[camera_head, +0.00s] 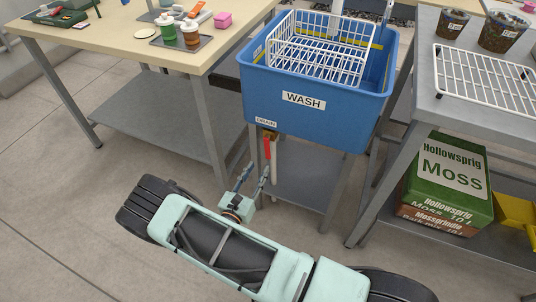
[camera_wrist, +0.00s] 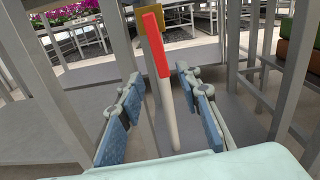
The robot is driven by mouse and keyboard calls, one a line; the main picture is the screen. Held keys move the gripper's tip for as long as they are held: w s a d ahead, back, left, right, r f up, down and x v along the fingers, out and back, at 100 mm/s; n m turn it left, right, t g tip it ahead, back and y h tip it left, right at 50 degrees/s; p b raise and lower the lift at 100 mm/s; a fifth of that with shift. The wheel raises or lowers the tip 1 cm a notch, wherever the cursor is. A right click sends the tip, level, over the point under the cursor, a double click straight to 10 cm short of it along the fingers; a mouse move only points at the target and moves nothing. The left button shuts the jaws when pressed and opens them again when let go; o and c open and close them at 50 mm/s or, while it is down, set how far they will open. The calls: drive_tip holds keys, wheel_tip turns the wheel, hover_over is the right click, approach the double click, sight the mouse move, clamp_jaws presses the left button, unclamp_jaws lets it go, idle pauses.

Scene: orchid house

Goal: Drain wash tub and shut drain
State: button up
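The blue wash tub (camera_head: 320,112), labelled WASH, stands on a frame between two benches. A white wire rack (camera_head: 315,50) sits in its top; the water level cannot be told. Under the DRAIN label (camera_head: 266,122) hangs a drain valve with a red lever (camera_head: 267,148), which points downward. A pale pipe (camera_head: 273,165) runs down below it. In the wrist view the red lever (camera_wrist: 155,45) stands ahead of and between my fingers, apart from them, with the pipe (camera_wrist: 167,110) below. My gripper (camera_head: 256,172) is open and empty, just below the lever.
A wooden-topped bench (camera_head: 115,40) with bottles and tools is at left. A metal bench with a white wire shelf (camera_head: 485,80) and pots is at right. Table legs flank the drain closely. The floor (camera_head: 60,200) at left is clear.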

sight(267, 153)
drive_tip(key=b+x, duration=0.1)
drive_tip(key=x, duration=0.8)
drive_tip(key=shift+b, duration=0.35)
drive_tip(key=shift+c, duration=0.4)
clamp_jaws()
